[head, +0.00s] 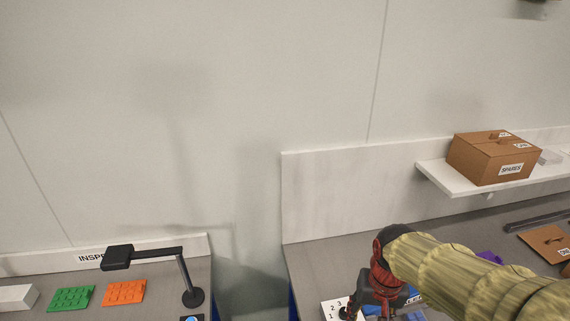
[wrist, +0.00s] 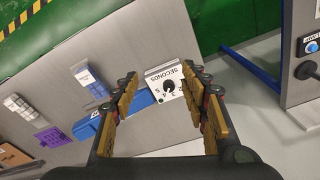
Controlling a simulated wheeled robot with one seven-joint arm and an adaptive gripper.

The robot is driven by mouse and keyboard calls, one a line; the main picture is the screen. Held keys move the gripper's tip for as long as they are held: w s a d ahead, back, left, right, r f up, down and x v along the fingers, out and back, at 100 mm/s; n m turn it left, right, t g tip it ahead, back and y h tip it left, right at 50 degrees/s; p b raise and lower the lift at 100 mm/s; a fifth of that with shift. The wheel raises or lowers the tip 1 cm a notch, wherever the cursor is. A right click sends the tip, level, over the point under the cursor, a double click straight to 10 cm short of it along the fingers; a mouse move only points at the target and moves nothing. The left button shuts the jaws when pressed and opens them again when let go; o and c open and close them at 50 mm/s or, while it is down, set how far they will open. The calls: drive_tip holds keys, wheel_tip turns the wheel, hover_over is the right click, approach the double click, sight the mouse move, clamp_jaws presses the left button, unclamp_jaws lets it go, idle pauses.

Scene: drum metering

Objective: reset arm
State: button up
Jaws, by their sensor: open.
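My gripper (wrist: 163,95) is open in the wrist view, with a yellow-padded finger on each side and nothing between them. It hangs above the grey bench and points toward a white box (wrist: 160,80) with a black knob and the word SECONDS, seen between and beyond the fingers. In the head view my gripper (head: 372,300) is at the lower edge, below my yellowish arm, over the left part of the right bench (head: 330,265). Its fingertips are partly cut off there. The white box (head: 335,308) shows beside it.
A blue item (wrist: 88,128) and a purple block (wrist: 52,137) lie on the bench. A SPARES box (head: 495,157) stands on a white shelf (head: 450,185). A gap separates the left bench, which holds a black lamp (head: 183,270), a green tray (head: 72,298) and an orange tray (head: 124,292).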

drive_tip(key=s+r+n+t+b, duration=0.2)
drive_tip(key=s+r+t+b, duration=0.2)
drive_tip(key=s, duration=0.4)
wheel_tip(320, 180, up, 2)
drive_tip(key=shift+s+r+t+b, duration=0.15)
drive_tip(key=shift+s+t+b, duration=0.1)
drive_tip(key=shift+t+b, duration=0.2)
